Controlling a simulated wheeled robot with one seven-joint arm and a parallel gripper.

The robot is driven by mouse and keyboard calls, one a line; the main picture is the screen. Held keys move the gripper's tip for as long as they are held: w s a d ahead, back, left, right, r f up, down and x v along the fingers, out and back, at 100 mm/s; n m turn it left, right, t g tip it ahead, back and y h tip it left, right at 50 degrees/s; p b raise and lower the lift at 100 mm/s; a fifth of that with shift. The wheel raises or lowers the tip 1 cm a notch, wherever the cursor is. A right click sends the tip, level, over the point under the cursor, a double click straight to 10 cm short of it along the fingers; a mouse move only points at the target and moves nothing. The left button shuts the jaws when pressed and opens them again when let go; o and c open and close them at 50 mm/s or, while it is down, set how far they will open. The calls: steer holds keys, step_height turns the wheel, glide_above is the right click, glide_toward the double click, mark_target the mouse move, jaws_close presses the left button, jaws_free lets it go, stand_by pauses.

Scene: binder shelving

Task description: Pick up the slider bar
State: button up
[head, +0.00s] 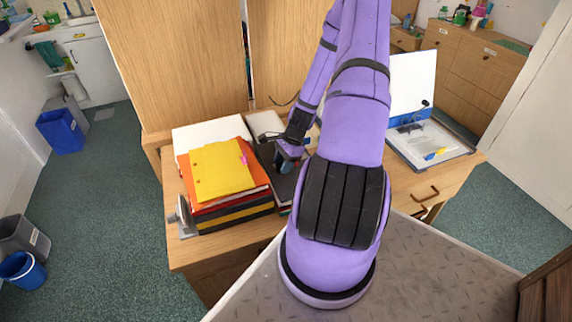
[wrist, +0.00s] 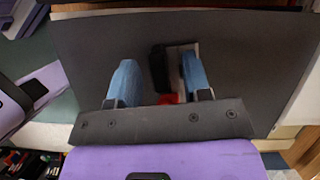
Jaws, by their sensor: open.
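My gripper (wrist: 155,84) has two blue fingertips spread apart in the wrist view, with nothing held between them. In the head view my gripper (head: 288,153) is low over the desk, just right of the folder stack. Between the fingers in the wrist view is a small upright black piece (wrist: 160,68) beside a grey metal strip, with a bit of red below it. It may be the slider bar, but I cannot be sure. They appear against a dark grey flat surface (wrist: 95,45). In the head view my arm hides most of this spot.
A stack of folders with a yellow one (head: 220,172) on top stands at the left of the desk (head: 190,250), beside a grey metal bookend (head: 184,216). An open binder (head: 428,140) with a yellow-and-blue marker lies at the right. Tall wooden panels (head: 180,60) rise behind the desk.

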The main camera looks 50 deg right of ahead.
steer(key=c, duration=0.7)
steer(key=shift+r, duration=0.1)
steer(key=shift+r, duration=1.5)
steer(key=shift+s+d+r, duration=0.2)
steer(key=shift+s+d, duration=0.3)
steer(key=s+d, duration=0.3)
steer(key=s+d+r, duration=0.1)
steer(key=s+d, duration=0.2)
steer(key=d, duration=0.1)
steer(key=s+d, duration=0.3)
steer(key=s, duration=0.1)
steer(key=shift+s+d+r, duration=0.1)
steer(key=shift+d+r, duration=0.05)
steer(key=shift+d, duration=0.05)
